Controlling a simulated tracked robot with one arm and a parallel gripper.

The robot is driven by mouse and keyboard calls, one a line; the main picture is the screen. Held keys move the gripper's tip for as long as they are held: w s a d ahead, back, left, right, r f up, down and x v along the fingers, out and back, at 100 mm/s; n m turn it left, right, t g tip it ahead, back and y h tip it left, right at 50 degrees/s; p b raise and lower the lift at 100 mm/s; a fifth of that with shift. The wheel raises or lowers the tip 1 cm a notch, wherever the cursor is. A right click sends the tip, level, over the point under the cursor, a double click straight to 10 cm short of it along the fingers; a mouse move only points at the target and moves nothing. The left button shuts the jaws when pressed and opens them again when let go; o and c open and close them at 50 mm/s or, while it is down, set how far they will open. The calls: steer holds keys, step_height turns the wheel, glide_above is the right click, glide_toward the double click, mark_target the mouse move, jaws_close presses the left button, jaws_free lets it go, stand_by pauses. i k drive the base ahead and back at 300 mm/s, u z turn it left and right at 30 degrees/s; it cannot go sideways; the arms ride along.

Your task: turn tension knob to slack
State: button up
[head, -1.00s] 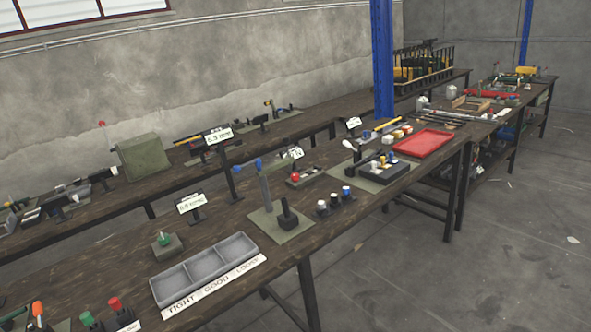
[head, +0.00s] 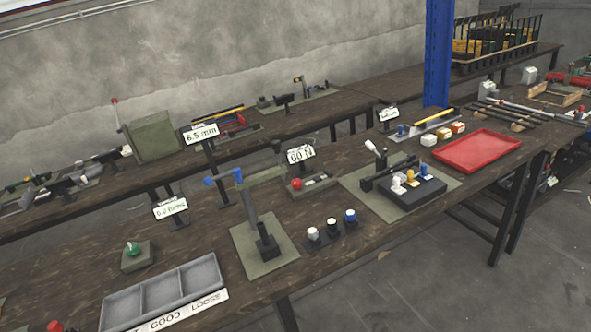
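No label I can read names a tension knob or a slack mark, so I cannot tell which knob it is. A green knob (head: 133,248) tops a square block at the lower left. A row of white, black and blue knobs (head: 332,228) stands near the bench's front edge. A black box (head: 411,196) with white, yellow and blue knobs is right of them. My gripper is not in view.
A grey three-part tray (head: 163,289) with "GOOD" and "LOOSE" labels lies at the bench's front left. A press stand (head: 262,240) with a tall post rises mid-bench. A red tray (head: 478,150) and a blue column (head: 438,55) are at the right. Open floor is at the lower right.

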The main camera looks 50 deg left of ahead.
mark_target(297, 183)
steer(key=u, duration=0.4)
steer(key=i, duration=1.3)
steer(key=u, duration=1.2)
steer(key=i, duration=0.8)
steer(key=u, duration=0.4)
